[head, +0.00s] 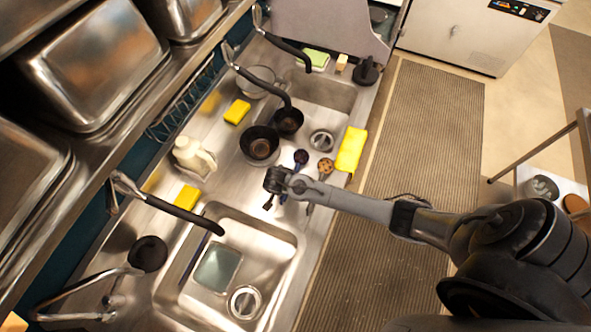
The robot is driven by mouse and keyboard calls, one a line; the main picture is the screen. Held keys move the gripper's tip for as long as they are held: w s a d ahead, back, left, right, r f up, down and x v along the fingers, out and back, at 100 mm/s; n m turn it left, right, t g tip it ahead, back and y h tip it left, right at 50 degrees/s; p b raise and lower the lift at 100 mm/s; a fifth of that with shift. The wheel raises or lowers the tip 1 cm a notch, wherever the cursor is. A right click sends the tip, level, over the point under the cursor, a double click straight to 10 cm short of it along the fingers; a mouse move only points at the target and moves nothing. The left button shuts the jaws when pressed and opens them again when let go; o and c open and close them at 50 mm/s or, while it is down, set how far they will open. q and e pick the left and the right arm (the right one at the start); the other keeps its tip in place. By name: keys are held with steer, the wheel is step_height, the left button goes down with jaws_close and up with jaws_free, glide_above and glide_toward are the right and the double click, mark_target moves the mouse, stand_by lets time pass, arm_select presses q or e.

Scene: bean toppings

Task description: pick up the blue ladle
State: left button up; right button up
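The blue ladle lies on the steel counter between the two sink basins. Its dark round bowl (301,157) shows just above my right gripper. A blue strip, probably its handle, shows below my wrist. My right gripper (272,188) reaches in from the right and is over or just beside the handle. My wrist hides the middle of the ladle. The fingers are small and dark here, so I cannot tell whether they are open or shut, or touch the handle. My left gripper is out of view.
A second ladle with a speckled tan bowl (325,166) lies close on the right, partly under my arm. Two black pans (260,144) (287,121) stand behind. A yellow cloth (351,150) hangs at the counter edge. A white jug (192,156) stands left. The near sink (283,236) is in front.

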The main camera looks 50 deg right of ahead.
stand_by(0.5)
jaws_close()
